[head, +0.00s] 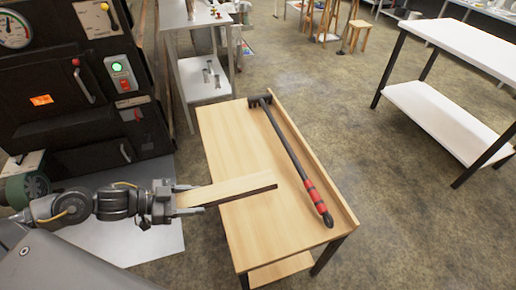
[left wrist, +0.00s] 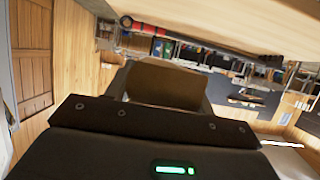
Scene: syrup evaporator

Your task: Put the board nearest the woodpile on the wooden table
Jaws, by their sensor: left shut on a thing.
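My left gripper (head: 187,198) is shut on the near-left end of a flat, light wooden board (head: 232,189) with a dark long edge. The board reaches out to the right over the wooden table (head: 230,140), roughly level. I cannot tell whether it touches the tabletop or hangs just above it. In the left wrist view a brown wooden piece, likely the held board (left wrist: 165,82), shows beyond the gripper body. The woodpile cannot be made out in either view. My right gripper is not in view.
A long black tool with red bands (head: 295,150) lies along the table's right side, beside a raised edge. The dark evaporator front (head: 80,100) stands at left. A white-topped table (head: 465,45) stands at right, with open floor between. The tabletop's back-left and front parts are bare.

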